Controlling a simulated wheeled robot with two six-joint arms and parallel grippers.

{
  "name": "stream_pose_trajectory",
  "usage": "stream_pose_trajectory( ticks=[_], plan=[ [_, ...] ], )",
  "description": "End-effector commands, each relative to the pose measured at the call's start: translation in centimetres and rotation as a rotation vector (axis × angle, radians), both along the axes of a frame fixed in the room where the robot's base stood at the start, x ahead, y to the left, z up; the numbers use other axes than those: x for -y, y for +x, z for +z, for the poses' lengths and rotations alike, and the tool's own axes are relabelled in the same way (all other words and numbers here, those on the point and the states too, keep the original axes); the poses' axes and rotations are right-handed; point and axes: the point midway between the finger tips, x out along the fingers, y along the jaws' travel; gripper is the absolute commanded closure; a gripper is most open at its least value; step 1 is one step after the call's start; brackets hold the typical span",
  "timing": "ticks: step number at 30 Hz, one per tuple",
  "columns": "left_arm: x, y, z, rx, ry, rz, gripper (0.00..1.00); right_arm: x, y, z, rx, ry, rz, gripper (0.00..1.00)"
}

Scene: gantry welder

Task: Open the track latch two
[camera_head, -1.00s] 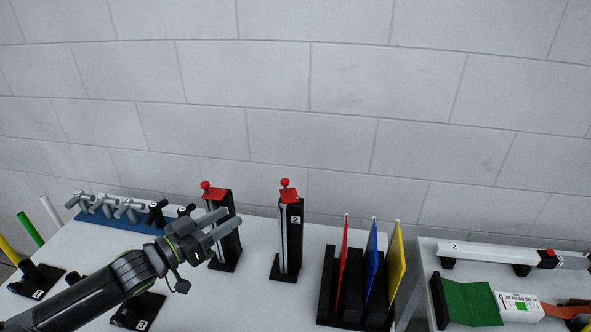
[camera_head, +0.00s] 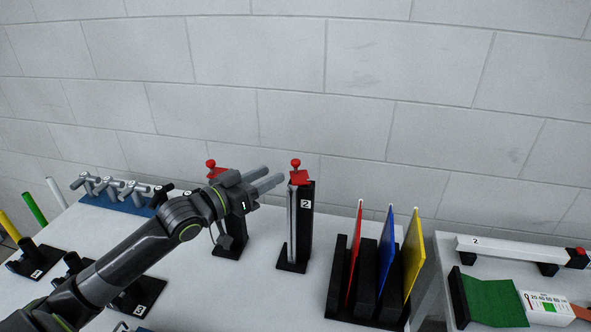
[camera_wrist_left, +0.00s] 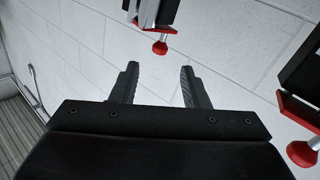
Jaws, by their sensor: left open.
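Track latch two (camera_head: 305,225) is an upright black post marked 2 on the table, with a silver rail, a red top piece (camera_head: 299,178) and a round red knob (camera_head: 295,162). My left gripper (camera_head: 274,177) is open and empty, raised just left of the latch's red top and apart from it. In the left wrist view, the gripper's two fingers (camera_wrist_left: 158,85) are spread with nothing between. A red-knobbed latch, which seems to be latch two (camera_wrist_left: 155,20), is beyond the fingertips there. My right gripper is not in view.
A similar red-topped latch (camera_head: 232,240) stands left of latch two, partly hidden by my left gripper. Red, blue (camera_head: 386,245) and yellow panels stand in a black rack to the right. A blue rack (camera_head: 115,204) with grey handles is at the left. A wall is behind.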

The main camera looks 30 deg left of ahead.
Motion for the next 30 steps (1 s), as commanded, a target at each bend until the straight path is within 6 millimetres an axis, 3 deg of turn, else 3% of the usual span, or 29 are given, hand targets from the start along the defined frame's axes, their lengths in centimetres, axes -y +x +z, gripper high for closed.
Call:
stream_pose_trajectory(
  ticks=[15,29,30],
  plan=[
    [2.7,7.4,0.1,0.0,-0.003,0.0,0.59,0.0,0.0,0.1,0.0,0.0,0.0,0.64],
    [3.1,8.4,0.0,-0.001,0.001,0.0,0.59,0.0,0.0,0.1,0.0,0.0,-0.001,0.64],
    [3.1,8.4,0.0,-0.001,0.001,0.0,0.64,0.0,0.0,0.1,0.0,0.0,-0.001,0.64]
  ],
)
